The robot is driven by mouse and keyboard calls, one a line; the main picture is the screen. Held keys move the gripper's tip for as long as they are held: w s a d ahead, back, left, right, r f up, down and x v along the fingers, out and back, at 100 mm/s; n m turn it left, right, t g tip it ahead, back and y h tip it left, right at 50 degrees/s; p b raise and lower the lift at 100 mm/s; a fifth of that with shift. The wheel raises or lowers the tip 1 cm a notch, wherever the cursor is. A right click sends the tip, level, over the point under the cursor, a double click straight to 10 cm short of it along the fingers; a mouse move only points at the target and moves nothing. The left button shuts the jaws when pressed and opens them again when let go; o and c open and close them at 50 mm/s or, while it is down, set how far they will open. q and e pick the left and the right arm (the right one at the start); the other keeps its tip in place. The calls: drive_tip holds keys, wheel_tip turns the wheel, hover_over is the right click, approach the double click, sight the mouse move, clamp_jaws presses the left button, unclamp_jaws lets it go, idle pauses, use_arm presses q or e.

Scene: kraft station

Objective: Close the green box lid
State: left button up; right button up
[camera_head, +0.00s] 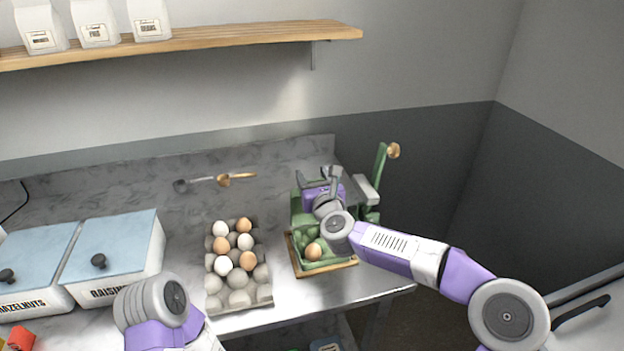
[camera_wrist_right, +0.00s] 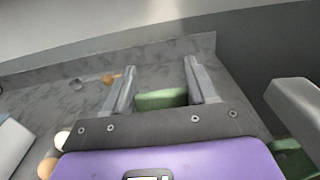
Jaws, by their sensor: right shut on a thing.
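The green box (camera_head: 328,256) stands on a wooden board at the right of the counter, with its front open and a brown egg (camera_head: 313,251) inside. My right gripper (camera_head: 317,178) is over the back of the box and hides much of it. A green piece, likely the lid (camera_wrist_right: 162,98), lies between the fingers of my right gripper (camera_wrist_right: 159,65) in the right wrist view. The fingers are shut on it, though a gap seems to show beside it. The lid's exact angle is hidden. My left arm shows at the bottom left, but its gripper is out of view.
An egg tray (camera_head: 238,298) with white and brown eggs stands left of the box. A green lever with a wooden knob (camera_head: 393,150) rises at the box's right. Blue-lidded bins (camera_head: 112,245) stand at the left. A shelf (camera_head: 200,40) hangs above.

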drive_tip(key=shift+s, duration=0.1)
idle(0.3)
drive_tip(key=o, duration=1.4)
drive_tip(key=shift+o, duration=0.2)
drive_tip(key=v, duration=0.7)
drive_tip(key=shift+s, duration=0.35)
